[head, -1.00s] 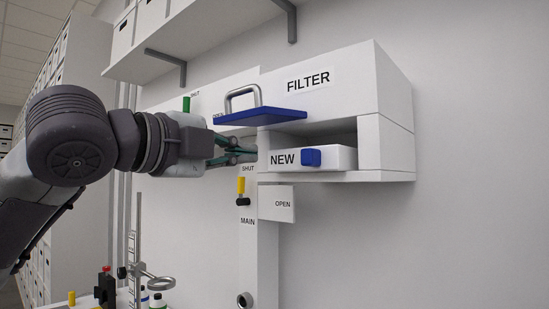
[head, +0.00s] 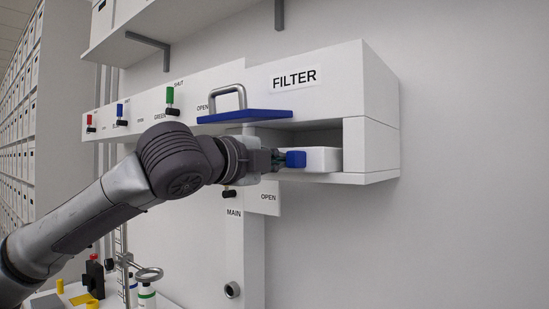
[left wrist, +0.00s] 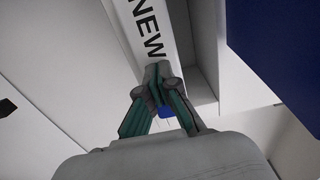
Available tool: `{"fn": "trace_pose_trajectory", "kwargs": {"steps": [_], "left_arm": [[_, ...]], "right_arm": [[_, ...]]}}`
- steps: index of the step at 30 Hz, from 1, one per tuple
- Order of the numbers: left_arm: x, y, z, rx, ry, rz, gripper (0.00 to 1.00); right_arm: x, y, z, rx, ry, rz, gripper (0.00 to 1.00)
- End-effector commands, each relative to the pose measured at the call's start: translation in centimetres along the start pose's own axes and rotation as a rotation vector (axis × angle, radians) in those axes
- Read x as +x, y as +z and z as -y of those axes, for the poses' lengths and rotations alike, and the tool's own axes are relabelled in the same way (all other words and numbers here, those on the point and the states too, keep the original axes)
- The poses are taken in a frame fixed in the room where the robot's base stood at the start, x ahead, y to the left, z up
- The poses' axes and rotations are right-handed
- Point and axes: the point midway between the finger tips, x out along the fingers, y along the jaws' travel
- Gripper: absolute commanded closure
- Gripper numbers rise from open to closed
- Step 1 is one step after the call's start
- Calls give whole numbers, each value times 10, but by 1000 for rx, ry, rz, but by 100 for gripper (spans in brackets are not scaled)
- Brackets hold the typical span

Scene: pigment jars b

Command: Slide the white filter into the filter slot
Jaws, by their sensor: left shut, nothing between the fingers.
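The white filter (head: 323,160) is a flat block with a blue knob (head: 296,159) on its front. It lies in the open recess of the white housing (head: 380,150) under the FILTER label. Its NEW label shows in the left wrist view (left wrist: 149,33), and my gripper hides it in the head view. My left gripper (head: 279,159) is shut and empty, its fingertips right at the knob. In the left wrist view the closed fingers (left wrist: 160,85) overlap the filter's front, with a bit of blue between them. Whether they touch the knob I cannot tell. My right gripper is out of view.
A blue plate (head: 245,116) with a metal handle (head: 228,97) sits just above my gripper. Red, blue and green valve levers line the wall panel at left. A ring stand (head: 148,273) and bottles stand below. The wall at right is clear.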

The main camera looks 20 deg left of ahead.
Motion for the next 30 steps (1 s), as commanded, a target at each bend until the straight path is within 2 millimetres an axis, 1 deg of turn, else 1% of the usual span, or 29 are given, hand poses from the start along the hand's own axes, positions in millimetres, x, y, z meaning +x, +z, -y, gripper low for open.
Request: {"fn": "trace_pose_trajectory", "kwargs": {"steps": [1,5,8,12,15,18,30], "left_arm": [[0,0,0,0,0,0,100],[2,0,1,-1,2,-1,100],[16,0,4,-3,4,-2,100],[42,-1,5,-3,5,-3,100],[53,0,3,-2,3,-1,100],[56,0,1,0,0,-1,100],[56,0,1,0,0,-1,100]], "right_arm": [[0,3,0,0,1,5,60],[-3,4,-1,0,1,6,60],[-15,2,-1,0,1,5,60],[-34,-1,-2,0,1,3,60],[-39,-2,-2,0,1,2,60],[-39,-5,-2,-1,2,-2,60],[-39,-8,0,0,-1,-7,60]]}}
